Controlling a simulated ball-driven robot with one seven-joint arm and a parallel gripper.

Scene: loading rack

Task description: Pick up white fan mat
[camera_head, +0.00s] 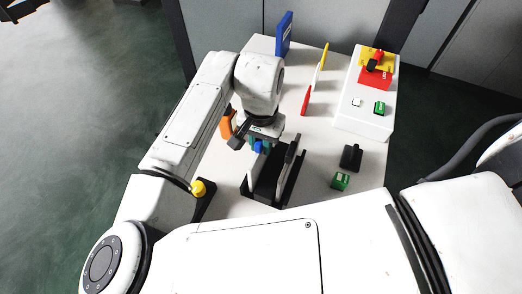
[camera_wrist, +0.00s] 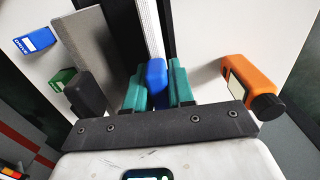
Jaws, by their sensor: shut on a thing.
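A white ribbed strip (camera_wrist: 151,28), which looks like the white fan mat, lies in a black slotted rack (camera_wrist: 128,22) in the wrist view. A blue block (camera_wrist: 156,73) sits at its near end; I cannot tell whether the two are joined. My gripper (camera_wrist: 157,84) has teal fingers shut on this blue block. In the head view my gripper (camera_head: 260,146) is at the far end of the black rack (camera_head: 268,186), with the blue block (camera_head: 258,147) just showing between the fingers. The white strip is not clear there.
An orange device (camera_head: 226,123) is left of my gripper. A white control box (camera_head: 363,117) and a red-white-yellow panel (camera_head: 315,80) stand farther back.

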